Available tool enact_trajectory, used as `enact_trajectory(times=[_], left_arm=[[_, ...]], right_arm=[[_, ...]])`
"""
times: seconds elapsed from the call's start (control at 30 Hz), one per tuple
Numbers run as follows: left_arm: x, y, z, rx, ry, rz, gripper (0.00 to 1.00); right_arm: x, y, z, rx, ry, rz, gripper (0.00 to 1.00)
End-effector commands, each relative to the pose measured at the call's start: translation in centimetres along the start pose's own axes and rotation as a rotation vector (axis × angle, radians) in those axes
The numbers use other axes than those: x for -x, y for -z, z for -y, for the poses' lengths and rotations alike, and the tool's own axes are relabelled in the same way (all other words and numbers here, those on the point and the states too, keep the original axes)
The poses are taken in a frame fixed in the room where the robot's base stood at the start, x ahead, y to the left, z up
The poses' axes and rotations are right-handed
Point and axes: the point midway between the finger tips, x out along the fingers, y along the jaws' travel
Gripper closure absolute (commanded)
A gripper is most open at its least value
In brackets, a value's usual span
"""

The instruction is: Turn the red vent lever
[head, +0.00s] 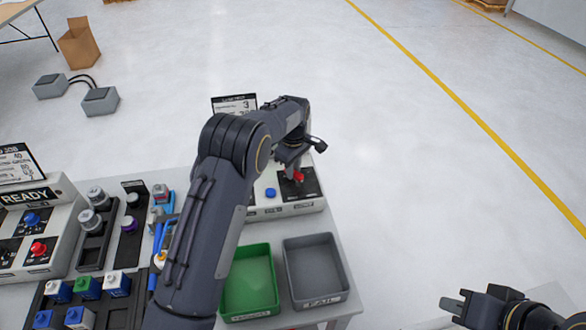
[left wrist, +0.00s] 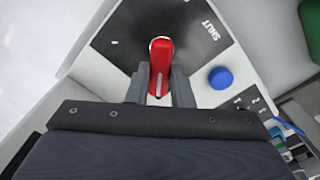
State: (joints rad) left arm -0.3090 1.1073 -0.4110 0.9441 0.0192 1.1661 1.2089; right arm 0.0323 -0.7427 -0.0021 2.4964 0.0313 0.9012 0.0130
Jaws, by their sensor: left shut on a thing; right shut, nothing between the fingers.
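The red vent lever (left wrist: 160,62) stands on a black plate (left wrist: 205,35) marked "SHUT" in the left wrist view. My left gripper (left wrist: 160,85) is shut on the lever, one finger on each side of it. In the head view the lever shows as a small red spot (head: 299,177) below my left gripper (head: 297,167), on a white box (head: 268,207) at the table's back right. My left forearm hides part of that box. My right gripper (head: 454,303) is shut and empty at the lower right, away from the table.
A blue button (head: 270,193) sits beside the lever's plate. A green tray (head: 249,283) and a grey tray (head: 318,272) stand in front of the box. A second white box marked "READY" (head: 40,215), bottles and small blocks fill the table's left. Open floor lies beyond.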

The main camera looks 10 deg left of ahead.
Motion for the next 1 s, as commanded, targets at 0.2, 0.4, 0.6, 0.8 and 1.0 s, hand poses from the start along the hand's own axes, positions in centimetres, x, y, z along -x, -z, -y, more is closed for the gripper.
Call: enact_trajectory(times=[0.2, 0.4, 0.6, 0.8, 1.0], left_arm=[[-0.1, 0.0, -0.4, -0.152, -0.002, 0.001, 1.0], [-0.1, -0.1, -0.8, -0.338, -0.002, 0.001, 1.0], [0.0, -0.3, -1.1, -0.529, -0.002, 0.0, 1.0], [0.0, -0.6, -1.5, -0.72, -0.002, -0.001, 1.0], [0.1, -0.8, -1.8, -0.909, -0.002, -0.001, 1.0]], right_arm=[[-0.7, -0.3, -0.3, 0.0, 0.0, 0.0, 1.0], [-1.1, -0.6, -0.5, 0.0, 0.0, 0.0, 1.0], [-1.4, -0.7, -0.6, 0.0, 0.0, 0.0, 1.0], [-1.6, -0.8, -0.7, 0.0, 0.0, 0.0, 1.0], [-1.7, -0.8, -0.8, 0.0, 0.0, 0.0, 1.0]])
